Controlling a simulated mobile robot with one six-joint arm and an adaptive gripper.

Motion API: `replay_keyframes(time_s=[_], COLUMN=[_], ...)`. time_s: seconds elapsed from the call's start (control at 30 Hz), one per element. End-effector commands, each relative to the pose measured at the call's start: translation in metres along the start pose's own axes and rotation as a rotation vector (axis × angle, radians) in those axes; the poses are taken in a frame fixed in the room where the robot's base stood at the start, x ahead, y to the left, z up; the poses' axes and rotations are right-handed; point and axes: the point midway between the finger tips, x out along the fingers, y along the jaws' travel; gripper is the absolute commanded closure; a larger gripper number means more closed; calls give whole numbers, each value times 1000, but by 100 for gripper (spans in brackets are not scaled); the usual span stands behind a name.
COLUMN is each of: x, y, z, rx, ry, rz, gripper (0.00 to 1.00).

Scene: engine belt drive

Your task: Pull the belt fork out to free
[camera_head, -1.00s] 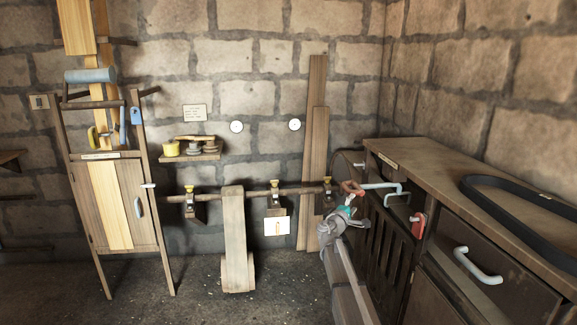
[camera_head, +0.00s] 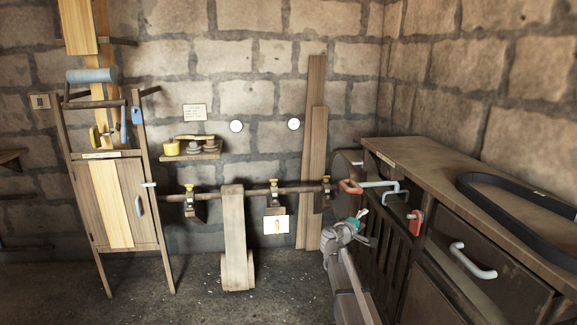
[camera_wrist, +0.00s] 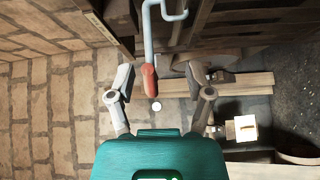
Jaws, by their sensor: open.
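A light blue bent rod (camera_head: 378,184) with a red-orange grip (camera_head: 350,187) sticks out at the far left end of the dark engine cabinet; I take it for the belt fork's handle. My gripper (camera_head: 362,213) is open and empty, below and a little right of that grip in the head view. In the wrist view the grip (camera_wrist: 149,80) shows between my two spread fingers (camera_wrist: 158,78), nearer the left one, and the rod (camera_wrist: 148,35) runs up from it. They look apart. The fork's inner end is hidden.
A red lever (camera_head: 416,222) and a grey drawer handle (camera_head: 473,262) stand out from the cabinet front. A black belt loop (camera_head: 520,205) lies on its top. A line shaft (camera_head: 250,192) with a broad hanging belt (camera_head: 235,240) is at left. The floor between is clear.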

Motion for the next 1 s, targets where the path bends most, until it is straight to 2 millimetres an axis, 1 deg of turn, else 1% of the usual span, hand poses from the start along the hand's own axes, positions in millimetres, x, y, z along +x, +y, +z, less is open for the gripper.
replay_keyframes(time_s=[0.03, 0.17, 0.27, 0.4, 0.47, 0.57, 0.7, 0.77, 0.9, 1.0], x=[-6, -20, -36, -63, -76, -100, -138, -156, -200, -230], y=[-4, -22, -41, -68, -80, -100, -125, -135, -155, -165], z=[11, 40, 66, 99, 111, 130, 152, 161, 177, 185], rx=[23, 104, 177, 270, 307, 364, 434, 461, 514, 542], ry=[-20, -89, -155, -246, -284, -345, -425, -458, -526, -566], rz=[-25, -120, -217, -361, -426, -537, -699, -772, -945, -1062], gripper=[33, 33, 33, 33, 33, 33, 33, 33, 33, 33])
